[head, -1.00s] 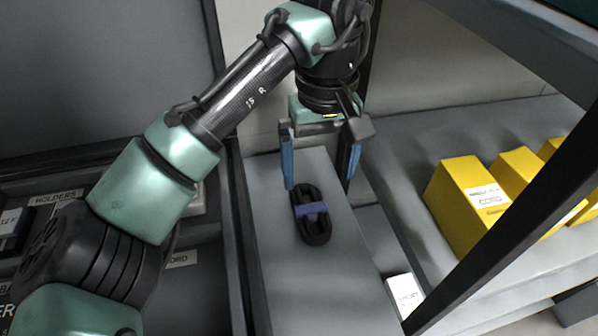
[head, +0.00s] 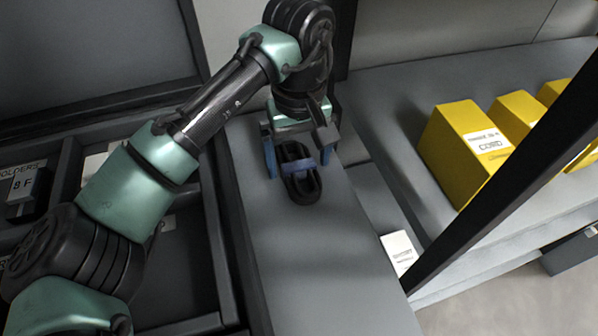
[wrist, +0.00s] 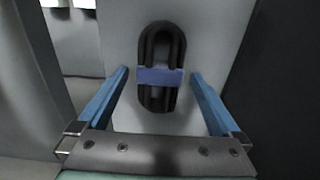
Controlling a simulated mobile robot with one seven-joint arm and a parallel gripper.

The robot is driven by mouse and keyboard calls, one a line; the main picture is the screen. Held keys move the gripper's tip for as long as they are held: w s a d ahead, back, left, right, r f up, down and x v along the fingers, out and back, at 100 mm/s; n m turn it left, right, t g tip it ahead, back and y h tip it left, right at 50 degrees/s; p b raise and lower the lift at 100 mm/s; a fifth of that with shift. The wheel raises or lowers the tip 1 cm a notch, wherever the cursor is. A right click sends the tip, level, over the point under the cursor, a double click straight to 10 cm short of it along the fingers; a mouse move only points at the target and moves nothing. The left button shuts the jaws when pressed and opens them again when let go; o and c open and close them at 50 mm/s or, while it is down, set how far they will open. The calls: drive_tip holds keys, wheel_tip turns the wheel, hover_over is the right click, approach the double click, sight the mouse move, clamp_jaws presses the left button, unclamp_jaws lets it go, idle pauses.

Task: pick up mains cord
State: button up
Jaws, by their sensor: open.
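The mains cord (head: 299,187) is a black coiled bundle with a blue-violet band around its middle. It lies on a grey ledge (head: 310,265). My gripper (head: 297,160) is open just above the cord, with its blue fingers on either side of it. In the wrist view the cord (wrist: 161,50) lies between and a little beyond the open fingers (wrist: 160,72), with a gap on both sides. The far end of the cord is partly under my gripper in the head view.
Yellow boxes (head: 462,150) stand on the grey shelf (head: 400,90) at right. A white labelled card (head: 399,250) lies right of the ledge. A dark post (head: 490,165) crosses the right side. Drawer compartments (head: 185,270) lie at left. The ledge's near part is clear.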

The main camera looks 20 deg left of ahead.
drive_tip(key=shift+f, duration=0.95)
drive_tip(key=shift+c, duration=0.2)
drive_tip(key=c, duration=1.5)
drive_tip(key=shift+r, duration=0.1)
